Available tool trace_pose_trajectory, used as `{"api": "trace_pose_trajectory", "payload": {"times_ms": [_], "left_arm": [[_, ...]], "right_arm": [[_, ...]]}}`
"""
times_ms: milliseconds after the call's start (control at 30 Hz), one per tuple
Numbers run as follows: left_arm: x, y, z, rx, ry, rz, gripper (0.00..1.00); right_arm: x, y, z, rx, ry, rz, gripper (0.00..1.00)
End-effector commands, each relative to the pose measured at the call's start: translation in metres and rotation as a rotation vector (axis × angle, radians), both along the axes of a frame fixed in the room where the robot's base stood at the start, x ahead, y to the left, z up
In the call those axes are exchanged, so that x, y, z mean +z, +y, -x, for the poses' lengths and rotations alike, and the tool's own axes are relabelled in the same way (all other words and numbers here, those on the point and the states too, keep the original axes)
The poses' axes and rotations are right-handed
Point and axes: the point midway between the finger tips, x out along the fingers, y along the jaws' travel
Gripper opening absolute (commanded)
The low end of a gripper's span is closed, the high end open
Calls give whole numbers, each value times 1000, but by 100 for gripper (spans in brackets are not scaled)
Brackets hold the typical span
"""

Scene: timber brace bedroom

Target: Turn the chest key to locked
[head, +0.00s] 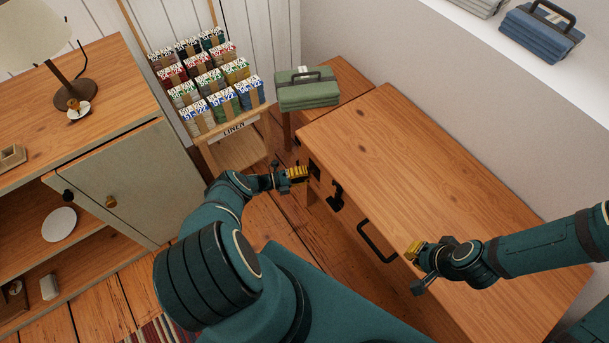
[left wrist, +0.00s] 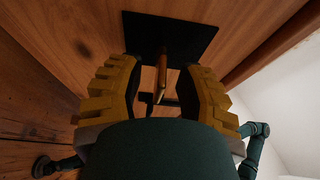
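The wooden chest (head: 430,170) fills the right middle of the head view. In the left wrist view a dark square lock plate (left wrist: 195,38) is on its wooden face. A thin brass-coloured key (left wrist: 161,75) sticks out from the plate towards the camera. My left gripper (head: 305,173) is close to the chest front; in the left wrist view its yellow fingers (left wrist: 160,88) stand apart on both sides of the key, with gaps. My right gripper (head: 411,249) is beside the chest's front edge, away from the key; its finger opening is too small to judge.
A black handle (head: 375,243) and a dark fitting (head: 335,196) are on the chest front. A rack of labelled packets (head: 210,80) and a green folded bundle (head: 307,90) stand behind. A cabinet (head: 110,180) is at the left. Wooden floor lies between.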

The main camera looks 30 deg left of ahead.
Motion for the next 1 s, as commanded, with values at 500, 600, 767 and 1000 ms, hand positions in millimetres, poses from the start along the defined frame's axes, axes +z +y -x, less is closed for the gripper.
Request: {"api": "trace_pose_trajectory", "payload": {"times_ms": [500, 600, 767, 1000], "left_arm": [[0, 43, 41, 5, 0, -3, 36], [-1, 57, 56, 3, 1, -4, 36], [-1, 73, 73, 2, 0, -1, 36], [0, 84, 84, 0, 1, -1, 36]], "right_arm": [[0, 0, 0, 0, 0, 0, 0], [0, 0, 0, 0, 0, 0, 0], [0, 0, 0, 0, 0, 0, 0], [0, 0, 0, 0, 0, 0, 0]]}}
